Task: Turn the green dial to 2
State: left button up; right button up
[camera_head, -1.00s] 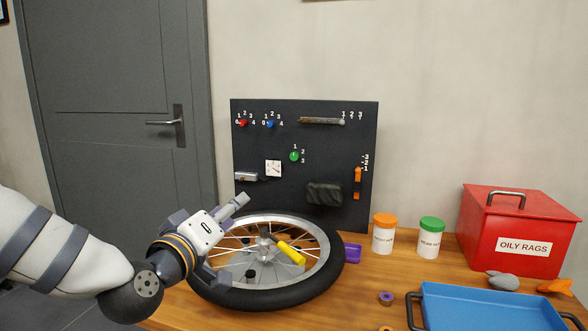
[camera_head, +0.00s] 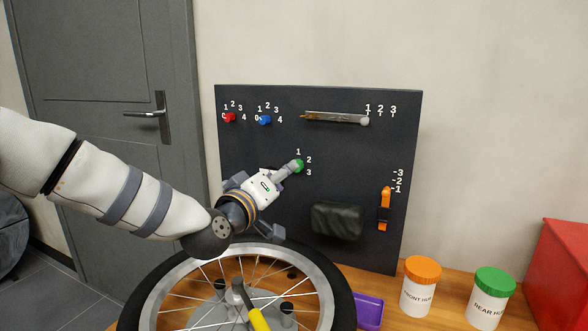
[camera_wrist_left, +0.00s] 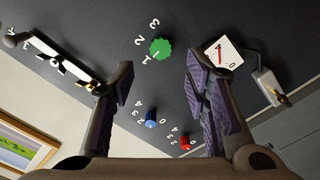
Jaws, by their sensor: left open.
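The green dial (camera_head: 300,165) is on the dark panel, with the labels 1, 2 and 3 around it. In the left wrist view the dial (camera_wrist_left: 161,47) has a toothed rim, and a pale mark on it appears to point toward 1. My left gripper (camera_head: 290,168) is at the dial in the head view and partly covers it. In the left wrist view its purple-padded fingers (camera_wrist_left: 160,75) are spread, with the dial ahead between them. I cannot tell whether they touch it. My right gripper is not in view.
The panel (camera_head: 320,190) also holds a red knob (camera_head: 230,117), a blue knob (camera_head: 264,119), a slider (camera_head: 364,121) and an orange lever (camera_head: 385,200). A white gauge (camera_wrist_left: 222,56) is near the right finger. A wheel (camera_head: 345,312) lies below my arm.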

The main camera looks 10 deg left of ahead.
pick_arm(q)
jog(key=w+d, duration=0.1)
jog(key=w, duration=0.5)
grip_shut()
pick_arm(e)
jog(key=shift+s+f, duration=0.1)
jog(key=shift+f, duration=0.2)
pick_arm(q)
jog(key=shift+d, duration=0.1)
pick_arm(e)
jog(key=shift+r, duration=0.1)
pick_arm(q)
jog(key=shift+r+m+p, duration=0.1)
jog(key=shift+m+p, duration=1.9)
jog(key=shift+m, duration=3.8)
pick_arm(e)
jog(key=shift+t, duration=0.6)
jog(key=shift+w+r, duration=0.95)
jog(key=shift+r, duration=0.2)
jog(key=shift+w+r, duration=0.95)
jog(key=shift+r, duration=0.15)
